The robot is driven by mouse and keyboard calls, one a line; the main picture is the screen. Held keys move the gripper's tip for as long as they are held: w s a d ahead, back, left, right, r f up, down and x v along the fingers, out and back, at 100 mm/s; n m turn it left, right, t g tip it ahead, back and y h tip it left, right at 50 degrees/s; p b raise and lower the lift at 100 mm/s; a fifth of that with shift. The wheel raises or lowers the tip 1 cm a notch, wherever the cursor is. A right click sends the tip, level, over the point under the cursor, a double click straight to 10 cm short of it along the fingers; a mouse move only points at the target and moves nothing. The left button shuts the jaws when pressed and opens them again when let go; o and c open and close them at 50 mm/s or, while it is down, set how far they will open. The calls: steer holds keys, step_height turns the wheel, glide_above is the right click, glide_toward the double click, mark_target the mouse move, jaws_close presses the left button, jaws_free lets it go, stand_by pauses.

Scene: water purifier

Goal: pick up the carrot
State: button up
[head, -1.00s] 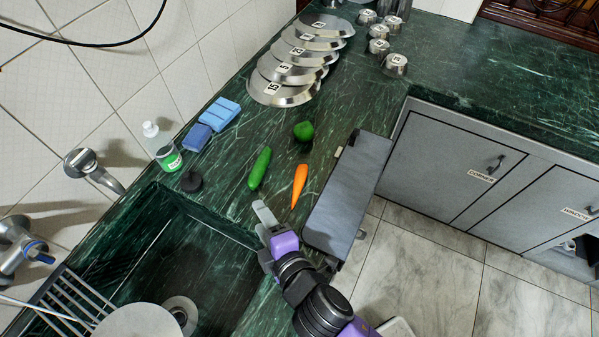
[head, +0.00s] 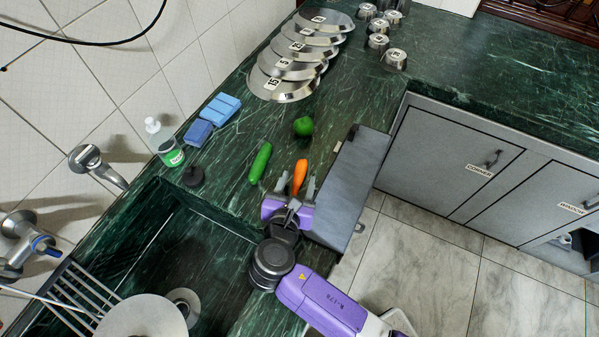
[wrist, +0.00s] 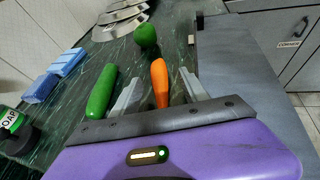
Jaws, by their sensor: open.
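The orange carrot (head: 299,174) lies on the green marble counter, its thick end pointing away from me. My gripper (head: 295,186) is open, with one finger on each side of the carrot's near part. In the wrist view the carrot (wrist: 160,82) shows between the two spread fingers (wrist: 160,92), nearer the left one. Its near tip is hidden behind the gripper body. I cannot tell whether either finger touches it or how high the fingers are above the counter.
A green cucumber (head: 260,163) lies just left of my gripper. A round green vegetable (head: 303,126) sits beyond the carrot. A grey box-like surface (head: 350,180) stands close on the right. The sink (head: 190,250) is at lower left. Blue sponges (head: 219,109) and a soap bottle (head: 165,143) stand farther left.

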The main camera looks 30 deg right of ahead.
mark_target(299, 173)
steer(key=shift+x, duration=2.3)
steer(key=shift+a+f, duration=0.1)
steer(key=shift+a, duration=0.05)
jaws_close()
